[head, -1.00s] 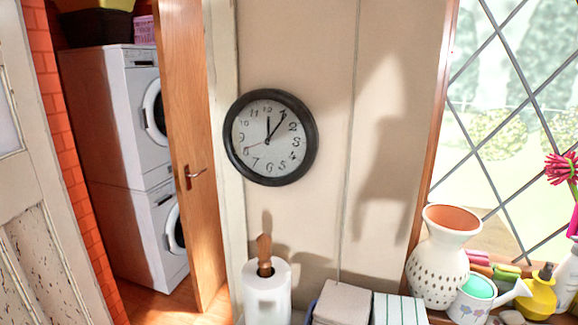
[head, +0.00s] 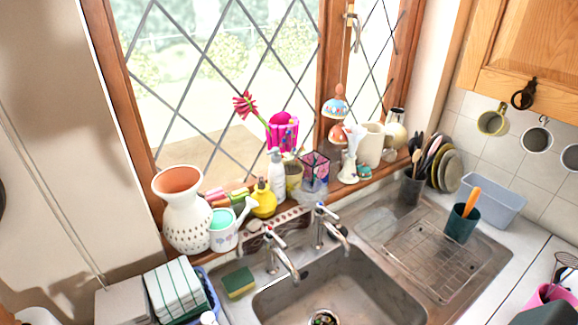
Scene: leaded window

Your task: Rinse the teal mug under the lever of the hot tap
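A dark teal cup (head: 461,226) stands upright at the right edge of the drainer with an orange-handled tool in it. I see no handle on it and cannot tell whether it is the teal mug. Two metal taps stand behind the sink (head: 345,290). The left tap (head: 285,262) has a red mark on top and looks like the hot one. The right tap (head: 335,233) has a blue mark. No water shows from either. Neither of my grippers is in view.
A wire rack (head: 432,262) lies on the drainer. A sponge (head: 238,282) lies left of the sink. The sill is crowded with a white vase (head: 187,222), a watering can (head: 225,238) and bottles. Several mugs (head: 492,121) hang on the right wall. The sink basin is mostly clear.

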